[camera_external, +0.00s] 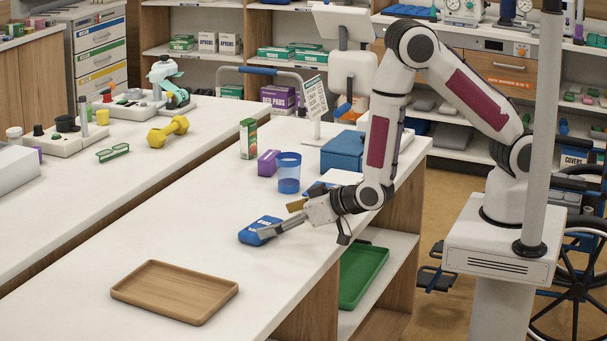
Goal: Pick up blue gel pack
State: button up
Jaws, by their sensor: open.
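The blue gel pack (255,231) is a small, flat blue pack with white lettering, lying on the white counter (210,228) in the external view. My gripper (277,220) reaches in from the right, low over the counter. Its fingers are apart and point left. One finger overlaps the right side of the pack in the picture. I cannot tell whether it touches the pack. The right part of the pack is partly hidden by that finger.
A wooden tray (175,291) lies at the front left. The counter left of the pack is free.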

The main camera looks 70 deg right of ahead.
aim_at(264, 226)
jog(key=shift+d+f+x, duration=0.1)
jog(key=shift+x, duration=0.75)
jog(key=shift+d+f+x, duration=0.1)
jog(key=shift+f+x, duration=0.05)
jog(key=shift+x, duration=1.5)
jog(key=c, duration=1.1)
